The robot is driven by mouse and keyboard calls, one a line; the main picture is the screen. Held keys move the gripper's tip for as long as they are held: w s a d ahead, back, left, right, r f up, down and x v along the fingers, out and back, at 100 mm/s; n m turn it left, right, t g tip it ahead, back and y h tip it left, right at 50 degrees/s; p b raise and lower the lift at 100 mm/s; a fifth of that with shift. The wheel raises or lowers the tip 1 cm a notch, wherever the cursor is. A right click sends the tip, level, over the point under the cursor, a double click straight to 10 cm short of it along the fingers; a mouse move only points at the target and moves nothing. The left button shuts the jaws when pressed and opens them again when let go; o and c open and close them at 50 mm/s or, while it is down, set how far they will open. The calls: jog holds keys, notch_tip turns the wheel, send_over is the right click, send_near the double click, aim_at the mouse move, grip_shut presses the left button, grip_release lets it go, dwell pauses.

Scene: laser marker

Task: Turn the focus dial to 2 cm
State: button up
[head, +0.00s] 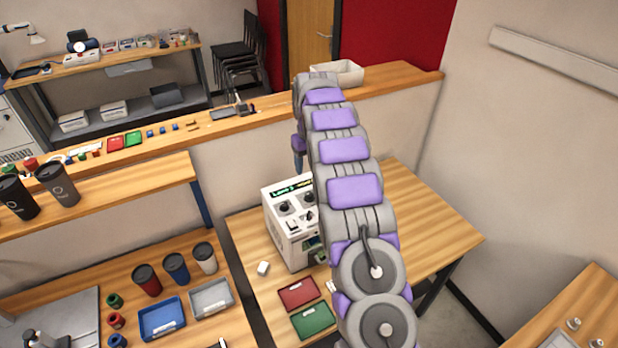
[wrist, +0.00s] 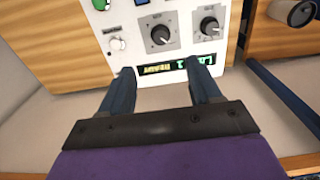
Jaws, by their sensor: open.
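The white laser marker (head: 283,238) stands on the wooden table, partly behind my arm. Its panel has two black dials, one at left (wrist: 160,36) and one at right (wrist: 209,26) in the wrist view, where the panel appears upside down. The dial labels are too small to read, so I cannot tell which is the focus dial. A lit green display (wrist: 175,68) lies between my fingers. My gripper (wrist: 160,72) is open and empty, its dark blue fingers pointing at the panel, apart from the dials. In the head view only a bit of it shows beside the arm.
A red tray (head: 299,292) and a green tray (head: 313,319) lie in front of the machine. A small white block (head: 263,268) is beside it. A wooden ledge (head: 270,110) runs behind. The table's right part is clear.

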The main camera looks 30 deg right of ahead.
notch_tip(320, 180, up, 5)
jog(key=shift+r, duration=0.1)
dwell(0.6)
